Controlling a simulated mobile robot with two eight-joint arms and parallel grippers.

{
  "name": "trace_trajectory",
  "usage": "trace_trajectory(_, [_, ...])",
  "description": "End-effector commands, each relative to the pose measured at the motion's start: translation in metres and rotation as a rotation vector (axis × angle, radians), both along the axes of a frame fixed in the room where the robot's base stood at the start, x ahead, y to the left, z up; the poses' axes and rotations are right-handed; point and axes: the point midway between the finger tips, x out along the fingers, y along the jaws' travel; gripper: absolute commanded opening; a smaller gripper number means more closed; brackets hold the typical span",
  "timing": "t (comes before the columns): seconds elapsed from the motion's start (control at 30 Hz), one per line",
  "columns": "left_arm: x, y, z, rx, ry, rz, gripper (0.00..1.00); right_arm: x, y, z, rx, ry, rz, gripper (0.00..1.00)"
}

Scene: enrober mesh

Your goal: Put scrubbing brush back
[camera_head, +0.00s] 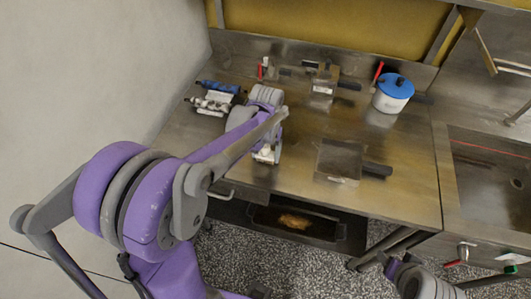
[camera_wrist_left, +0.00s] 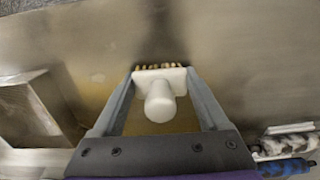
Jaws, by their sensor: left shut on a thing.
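The scrubbing brush (camera_wrist_left: 160,93) has a white block, a round white knob and tan bristles. In the left wrist view it sits between the two fingers of my left gripper (camera_wrist_left: 160,84), which is shut on it. The bristles face away from the wrist, toward the steel surface. In the head view a small white part of the brush (camera_head: 266,154) shows below my left gripper (camera_head: 270,150), over the front part of the steel table. My arm hides much of the gripper there. I cannot tell whether the bristles touch the table.
A steel table (camera_head: 300,165) holds a blue-lidded pot (camera_head: 393,93), a metal box with dark handle (camera_head: 338,160), a smaller metal container (camera_head: 322,85), and blue and white items (camera_head: 214,99) at left. A sink (camera_head: 490,185) is right. A dark tray (camera_head: 293,221) sits below.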

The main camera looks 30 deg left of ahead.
Motion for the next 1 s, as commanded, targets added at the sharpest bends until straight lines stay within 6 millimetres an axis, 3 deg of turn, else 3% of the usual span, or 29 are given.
trace_trajectory(0.07, [-0.001, 0.0, -0.004, 0.0, 0.001, 0.0, 0.0, -0.002, 0.0, -0.004, 0.0, 0.003, 0.0, 0.65])
trace_trajectory(0.1, [0.0, 0.0, -0.003, 0.0, 0.0, 0.0, 0.83, -0.001, 0.0, -0.003, 0.0, 0.002, 0.0, 0.65])
trace_trajectory(0.2, [0.0, 0.0, -0.003, 0.0, 0.0, 0.0, 1.0, -0.001, 0.0, -0.003, 0.0, 0.002, 0.0, 0.65])
trace_trajectory(0.57, [0.0, 0.0, 0.008, 0.0, 0.0, 0.0, 1.0, 0.001, 0.0, 0.002, 0.0, -0.002, 0.0, 0.65])
trace_trajectory(1.0, [0.001, 0.0, 0.095, 0.0, 0.0, 0.001, 1.0, 0.005, 0.0, 0.012, 0.0, -0.01, 0.0, 0.65])
